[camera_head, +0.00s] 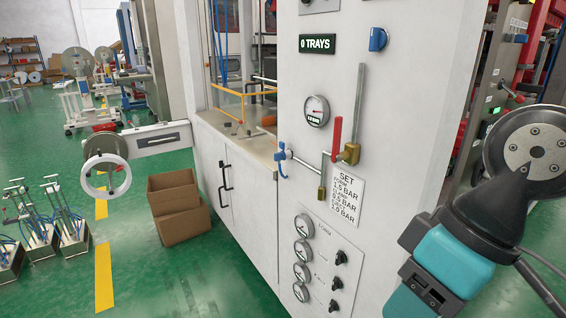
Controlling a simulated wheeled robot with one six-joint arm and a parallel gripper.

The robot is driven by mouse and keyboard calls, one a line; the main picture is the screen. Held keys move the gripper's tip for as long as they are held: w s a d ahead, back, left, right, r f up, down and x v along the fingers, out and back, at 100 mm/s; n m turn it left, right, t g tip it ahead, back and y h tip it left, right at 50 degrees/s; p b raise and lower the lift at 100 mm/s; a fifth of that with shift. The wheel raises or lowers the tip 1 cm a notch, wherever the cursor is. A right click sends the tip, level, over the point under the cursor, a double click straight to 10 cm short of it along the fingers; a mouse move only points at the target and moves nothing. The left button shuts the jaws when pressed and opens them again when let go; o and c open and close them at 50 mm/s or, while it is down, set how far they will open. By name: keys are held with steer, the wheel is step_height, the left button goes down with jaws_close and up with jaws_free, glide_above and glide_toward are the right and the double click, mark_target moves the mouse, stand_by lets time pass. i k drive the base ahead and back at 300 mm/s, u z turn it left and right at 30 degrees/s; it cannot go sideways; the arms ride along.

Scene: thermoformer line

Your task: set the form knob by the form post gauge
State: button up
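The machine's white post carries a column of several small round gauges low on its face. The top gauge (303,225) has a label beside it that seems to read FORM. Dark knobs stand to the right of the gauges; the topmost visible knob (341,257) is below the FORM label, and I cannot tell for sure which knob is the form knob. The small dials are too small to read. My teal and black arm fills the lower right, apart from the knobs. My gripper is not in view.
A SET sheet (345,195) lists bar values, hard to read. Cardboard boxes (181,222) and a handwheel (106,178) stand left.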

mark_target(341, 258)
steer(key=z, duration=4.1)
steer(key=k, duration=2.5)
steer(key=u, duration=1.55)
